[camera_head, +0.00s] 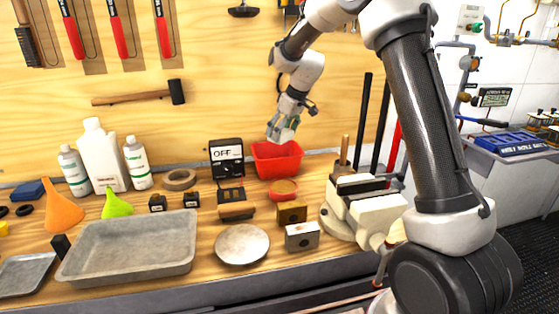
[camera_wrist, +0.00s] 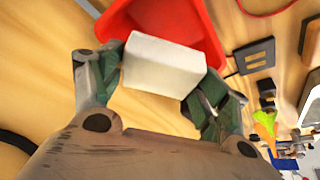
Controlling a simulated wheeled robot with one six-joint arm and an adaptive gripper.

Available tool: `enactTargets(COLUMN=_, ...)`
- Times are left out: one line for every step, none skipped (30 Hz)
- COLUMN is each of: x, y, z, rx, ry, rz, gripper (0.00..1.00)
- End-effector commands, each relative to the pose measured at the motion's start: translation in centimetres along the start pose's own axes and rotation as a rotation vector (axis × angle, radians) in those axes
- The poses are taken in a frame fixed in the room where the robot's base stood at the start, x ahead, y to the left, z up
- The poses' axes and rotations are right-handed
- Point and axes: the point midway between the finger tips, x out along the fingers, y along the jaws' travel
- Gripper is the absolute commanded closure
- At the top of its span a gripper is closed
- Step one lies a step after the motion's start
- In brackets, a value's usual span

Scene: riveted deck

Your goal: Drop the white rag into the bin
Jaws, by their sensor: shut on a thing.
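The white rag (camera_wrist: 163,66) is a pale block-like piece held between the two fingers of my gripper (camera_wrist: 160,80) in the wrist view. In the head view my gripper (camera_head: 283,127) hangs just above the red bin (camera_head: 278,163), at the back of the workbench. The rag is too small there to make out clearly. In the wrist view the red bin (camera_wrist: 205,32) shows behind and around the rag, with its opening partly hidden by the rag and fingers.
A black OFF sign (camera_head: 227,158) stands left of the bin. A bench vise (camera_head: 365,205) stands to the right. A grey tray (camera_head: 130,247), white bottles (camera_head: 103,158) and a round plate (camera_head: 242,244) are on the bench. A hammer (camera_head: 140,96) hangs on the wooden wall behind.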

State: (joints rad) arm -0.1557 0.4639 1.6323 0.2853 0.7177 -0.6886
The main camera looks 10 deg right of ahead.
Motion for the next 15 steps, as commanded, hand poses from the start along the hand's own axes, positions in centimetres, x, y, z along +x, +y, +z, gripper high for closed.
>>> enactTargets(x=0.7, y=0.0, z=0.3, rx=0.001, ry=-0.003, rz=-0.001, gripper=0.47)
enactTargets(x=1.0, y=0.0, z=0.5, rx=0.001, ry=-0.003, rz=-0.002, gripper=0.47)
enactTargets(x=1.5, y=0.0, z=0.7, rx=0.001, ry=-0.002, rz=-0.001, gripper=0.47)
enactTargets(x=1.9, y=0.0, z=0.8, rx=0.002, ry=-0.002, rz=-0.001, gripper=0.47)
enactTargets(x=2.2, y=0.0, z=1.0, rx=0.002, ry=-0.003, rz=-0.001, gripper=0.47)
enactTargets(x=2.6, y=0.0, z=1.2, rx=0.002, ry=-0.003, rz=-0.001, gripper=0.47)
enactTargets(x=2.9, y=0.0, z=1.3, rx=0.002, ry=-0.002, rz=0.000, gripper=0.47)
enactTargets(x=3.2, y=0.0, z=1.4, rx=0.002, ry=-0.002, rz=0.000, gripper=0.47)
enactTargets(x=3.5, y=0.0, z=1.5, rx=0.002, ry=-0.002, rz=0.000, gripper=0.47)
enactTargets(x=3.7, y=0.0, z=1.6, rx=0.002, ry=-0.002, rz=0.000, gripper=0.47)
enactTargets(x=3.9, y=0.0, z=1.7, rx=0.001, ry=-0.002, rz=0.000, gripper=0.47)
enactTargets(x=4.0, y=0.0, z=1.7, rx=0.001, ry=-0.001, rz=0.001, gripper=0.47)
enactTargets(x=4.2, y=0.0, z=1.8, rx=0.001, ry=-0.001, rz=0.001, gripper=0.47)
enactTargets(x=4.2, y=0.0, z=1.8, rx=0.002, ry=0.000, rz=0.001, gripper=0.47)
enactTargets(x=4.3, y=0.0, z=1.8, rx=0.002, ry=0.000, rz=0.001, gripper=0.47)
